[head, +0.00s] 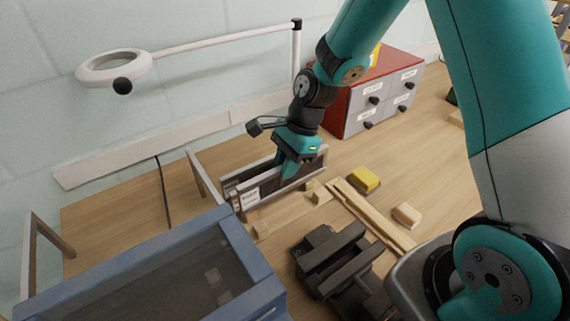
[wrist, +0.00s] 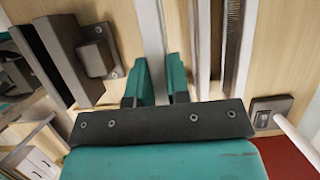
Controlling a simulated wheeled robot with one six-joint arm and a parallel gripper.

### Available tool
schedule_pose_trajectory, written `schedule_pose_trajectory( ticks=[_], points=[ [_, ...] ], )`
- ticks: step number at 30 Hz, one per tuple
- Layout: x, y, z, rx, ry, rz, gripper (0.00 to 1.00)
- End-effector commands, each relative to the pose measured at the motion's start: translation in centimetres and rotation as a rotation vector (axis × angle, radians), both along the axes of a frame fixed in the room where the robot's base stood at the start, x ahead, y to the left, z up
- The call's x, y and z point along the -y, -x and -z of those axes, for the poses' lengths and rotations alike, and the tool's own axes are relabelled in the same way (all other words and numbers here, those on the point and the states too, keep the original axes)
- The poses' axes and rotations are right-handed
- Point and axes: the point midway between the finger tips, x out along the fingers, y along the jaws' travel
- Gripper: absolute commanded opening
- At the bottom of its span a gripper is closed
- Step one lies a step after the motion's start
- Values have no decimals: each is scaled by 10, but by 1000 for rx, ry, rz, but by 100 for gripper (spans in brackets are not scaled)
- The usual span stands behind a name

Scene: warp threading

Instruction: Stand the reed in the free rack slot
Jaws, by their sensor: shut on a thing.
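My gripper (head: 287,175) points down at the front of the rack (head: 228,183) and is shut on the reed. In the wrist view the reed (wrist: 152,40) is a pale grey strip running up the picture from between the teal fingers (wrist: 158,90). Beside it on the right lie the rack's long parallel slots, with a bristly comb-like strip (wrist: 233,40) in one of them. In the head view the fingers and a pale panel with a white label hide much of the held reed. I cannot tell whether its lower edge is inside a slot.
A blue-framed box (head: 240,255) stands front left and a dark clamp-like block (head: 335,262) front centre. Wooden strips (head: 372,215), a yellow block (head: 364,179) and a small wooden block (head: 406,214) lie to the right. A red cabinet (head: 345,95) and a ring lamp (head: 113,67) are behind.

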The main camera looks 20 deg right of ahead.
Motion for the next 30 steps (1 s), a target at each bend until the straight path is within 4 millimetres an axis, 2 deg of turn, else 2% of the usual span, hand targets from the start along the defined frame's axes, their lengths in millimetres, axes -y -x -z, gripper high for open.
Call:
schedule_pose_trajectory(
  ticks=[21,30],
  points=[
    [0,0,56,0,-1,0,0],
    [0,0,63,1,-1,-1,0]
  ],
)
